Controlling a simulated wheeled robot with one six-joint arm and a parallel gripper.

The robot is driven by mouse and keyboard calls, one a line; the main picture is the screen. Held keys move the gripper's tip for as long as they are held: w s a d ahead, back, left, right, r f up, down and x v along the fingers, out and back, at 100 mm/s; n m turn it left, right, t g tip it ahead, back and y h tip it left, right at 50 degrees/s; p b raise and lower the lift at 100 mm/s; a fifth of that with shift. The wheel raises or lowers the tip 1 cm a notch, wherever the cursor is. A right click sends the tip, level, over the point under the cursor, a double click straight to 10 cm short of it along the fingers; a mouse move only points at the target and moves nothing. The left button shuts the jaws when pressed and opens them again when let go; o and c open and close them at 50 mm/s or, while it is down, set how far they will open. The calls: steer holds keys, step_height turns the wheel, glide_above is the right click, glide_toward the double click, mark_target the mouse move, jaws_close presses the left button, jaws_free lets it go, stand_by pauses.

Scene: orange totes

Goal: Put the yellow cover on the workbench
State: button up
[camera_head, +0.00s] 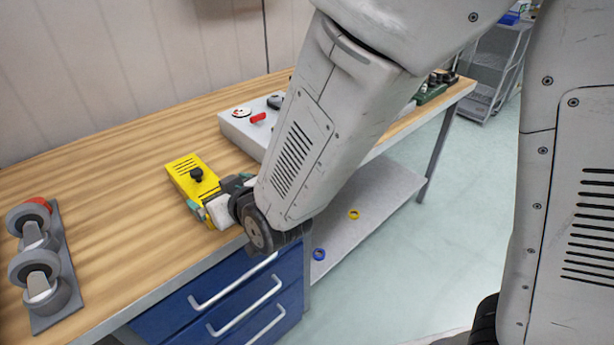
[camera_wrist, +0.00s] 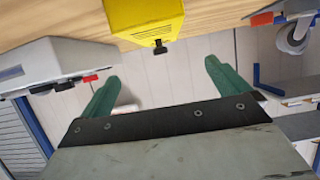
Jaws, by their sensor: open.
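The yellow cover (camera_head: 184,166) lies on the wooden workbench (camera_head: 110,170), near its front edge. It is a yellow block with dark slots on top and a black knob (camera_head: 197,174). My gripper (camera_head: 207,193) is at the cover's near side, low over the bench edge, and partly hides the cover. In the wrist view my gripper (camera_wrist: 161,72) has its two green fingers spread wide with nothing between them. The yellow cover (camera_wrist: 145,18) shows there at the top edge, resting against the wood, with its knob pointing toward the gap. No finger visibly grips it.
A grey box with a red handle (camera_head: 258,118) stands on the bench right of the cover. A grey plate with wheels (camera_head: 66,256) lies at the left. Blue drawers (camera_head: 235,310) are below the front edge. Bare wood lies between the cover and the wheels.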

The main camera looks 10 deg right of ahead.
steer(key=shift+d, duration=0.1)
steer(key=s+d+r+m+g+h, duration=0.15)
steer(key=d+r, duration=0.25)
steer(key=d, duration=0.5)
steer(key=d+r+m+g+h, duration=0.1)
steer(key=d+r+g+h, duration=0.15)
steer(key=d, duration=0.55)
steer(key=s+d+r+m+g+h, duration=0.1)
steer(key=s+d+r+m+g, duration=0.1)
steer(key=s+d, duration=0.6)
steer(key=s+d+r+m+g+h, duration=0.2)
steer(key=s+d+r+g, duration=0.2)
steer(key=s+d, duration=0.5)
steer(key=s, duration=0.3)
steer(key=shift+s+d+r, duration=0.2)
steer(key=shift+s+r, duration=0.05)
steer(key=shift+s, duration=0.15)
